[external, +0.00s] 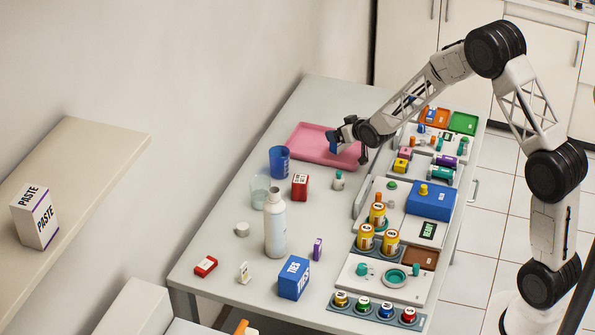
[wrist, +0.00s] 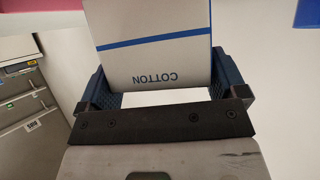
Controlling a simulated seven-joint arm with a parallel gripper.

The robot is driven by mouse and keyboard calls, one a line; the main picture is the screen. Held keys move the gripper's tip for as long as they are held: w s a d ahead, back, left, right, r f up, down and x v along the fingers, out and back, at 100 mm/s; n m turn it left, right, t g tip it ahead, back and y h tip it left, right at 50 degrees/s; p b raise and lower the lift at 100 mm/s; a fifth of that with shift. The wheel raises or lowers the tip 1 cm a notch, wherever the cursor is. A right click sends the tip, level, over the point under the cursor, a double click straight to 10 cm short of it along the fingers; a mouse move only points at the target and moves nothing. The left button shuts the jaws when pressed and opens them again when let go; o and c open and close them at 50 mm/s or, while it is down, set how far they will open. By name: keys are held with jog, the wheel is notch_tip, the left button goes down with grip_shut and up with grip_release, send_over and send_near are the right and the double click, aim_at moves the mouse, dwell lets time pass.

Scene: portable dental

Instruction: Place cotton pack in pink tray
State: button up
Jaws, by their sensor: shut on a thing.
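The cotton pack (wrist: 155,55) is a white box with a blue stripe and the word COTTON, upside down in the wrist view. My gripper (wrist: 162,82) is shut on it, with a dark blue finger on each side. In the external view my gripper (external: 335,142) is over the right part of the pink tray (external: 308,143), near its right edge. The pack cannot be made out there. The tray lies flat at the far left of the table and its visible floor looks empty. I cannot tell the gap between pack and tray.
A tall white bottle (external: 275,225) stands nearer. Dental modules and a blue case (external: 430,201) fill the right side.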

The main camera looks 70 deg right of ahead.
jog(key=shift+f, duration=1.8)
jog(key=shift+f, duration=0.15)
jog(key=o, duration=0.6)
jog(key=shift+r, duration=0.25)
jog(key=shift+s+a+r, duration=0.1)
jog(key=shift+s+a, duration=0.05)
jog(key=shift+s, duration=0.05)
jog(key=v, duration=1.1)
jog(key=shift+s, duration=0.2)
jog(key=shift+a, duration=0.1)
